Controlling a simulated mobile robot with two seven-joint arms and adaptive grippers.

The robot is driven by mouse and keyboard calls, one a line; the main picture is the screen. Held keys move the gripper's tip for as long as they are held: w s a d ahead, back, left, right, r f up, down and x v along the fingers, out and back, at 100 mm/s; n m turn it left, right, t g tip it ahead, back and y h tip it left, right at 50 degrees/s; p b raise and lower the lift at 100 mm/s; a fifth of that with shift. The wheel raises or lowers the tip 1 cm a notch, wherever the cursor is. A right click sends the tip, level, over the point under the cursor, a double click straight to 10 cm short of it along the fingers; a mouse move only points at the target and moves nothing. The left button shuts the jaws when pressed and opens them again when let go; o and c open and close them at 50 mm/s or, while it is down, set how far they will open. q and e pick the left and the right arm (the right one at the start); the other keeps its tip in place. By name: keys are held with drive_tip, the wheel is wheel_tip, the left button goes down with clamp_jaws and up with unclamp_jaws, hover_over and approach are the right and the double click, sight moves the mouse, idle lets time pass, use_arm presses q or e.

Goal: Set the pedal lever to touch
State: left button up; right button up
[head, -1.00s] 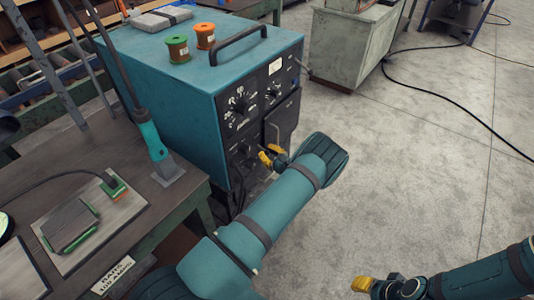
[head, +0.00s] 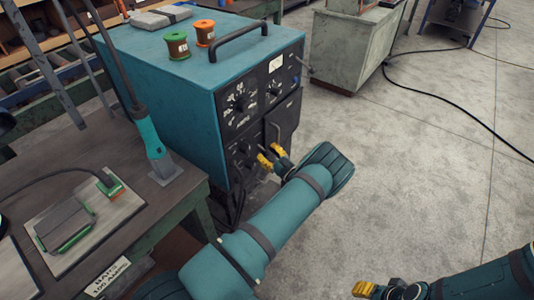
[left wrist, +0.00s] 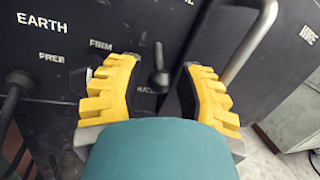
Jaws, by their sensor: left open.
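A small black lever with a rounded knob (left wrist: 159,80) sticks out of the dark front panel in the left wrist view. I take it to be the pedal lever. Labels FREE (left wrist: 52,57) and FIRM (left wrist: 101,44) are to its left; a label below it is partly hidden. My left gripper (head: 270,156) is at the lower front of the teal welding machine (head: 175,75). In the left wrist view its yellow fingers (left wrist: 158,92) are open, one on each side of the knob, with gaps visible. My right gripper (head: 363,288) is low over the floor, far from the panel; its opening is unclear.
A bent metal rod (left wrist: 248,45) stands just right of my left fingers. Another black lever (left wrist: 15,92) is at the left edge of that view. A workbench (head: 125,215) stands left of the machine. The floor (head: 430,170) to the right is mostly clear.

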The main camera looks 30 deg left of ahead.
use_arm(q)
drive_tip(key=v, duration=1.2)
drive_tip(key=shift+a+f, duration=0.1)
